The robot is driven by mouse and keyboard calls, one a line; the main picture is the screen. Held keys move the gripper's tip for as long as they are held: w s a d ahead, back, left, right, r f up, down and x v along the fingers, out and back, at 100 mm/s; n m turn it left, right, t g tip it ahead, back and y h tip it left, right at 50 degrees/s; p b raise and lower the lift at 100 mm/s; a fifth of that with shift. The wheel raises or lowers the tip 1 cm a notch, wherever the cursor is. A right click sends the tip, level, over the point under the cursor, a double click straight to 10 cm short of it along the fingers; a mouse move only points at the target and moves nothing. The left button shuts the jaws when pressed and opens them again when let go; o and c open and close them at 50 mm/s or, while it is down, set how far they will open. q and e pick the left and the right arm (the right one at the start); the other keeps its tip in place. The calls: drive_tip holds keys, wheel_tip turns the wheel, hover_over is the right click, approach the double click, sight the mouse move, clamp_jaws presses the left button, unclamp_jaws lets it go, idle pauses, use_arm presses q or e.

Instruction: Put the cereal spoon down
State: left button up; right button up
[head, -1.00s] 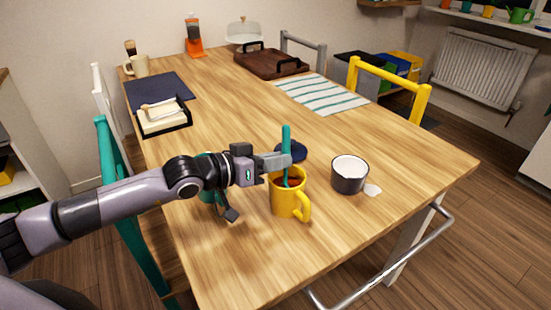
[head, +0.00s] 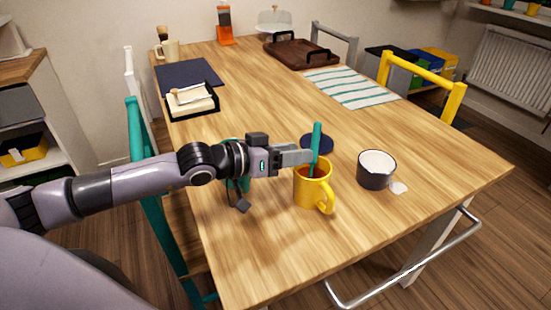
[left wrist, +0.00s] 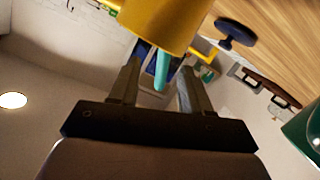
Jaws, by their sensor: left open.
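The teal cereal spoon (head: 317,140) stands upright in the yellow mug (head: 309,190), its handle rising above the rim. The mug holds a dark reddish-brown content and stands on the wooden table. My left gripper (head: 308,157) is at the handle, just above the mug's rim. In the left wrist view the gripper (left wrist: 159,85) is open, with the spoon handle (left wrist: 161,72) between its spread fingers. I cannot tell whether a finger touches the handle. The spoon's bowl is hidden inside the mug. My right gripper is out of view.
A dark grey cup (head: 376,174) with white content stands right of the mug, a small white spill (head: 398,188) beside it. A dark blue round object (head: 318,143) lies behind the mug. A green item (head: 238,180) is partly behind my arm. The table's front right is clear.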

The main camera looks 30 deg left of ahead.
use_arm(q)
drive_tip(key=f+b+v, duration=0.1)
drive_tip(key=b+v, duration=0.2)
drive_tip(key=v, duration=0.4)
drive_tip(key=shift+s+a+f+b, duration=0.2)
drive_tip(key=shift+s+f+b, duration=0.05)
drive_tip(key=shift+b, duration=0.05)
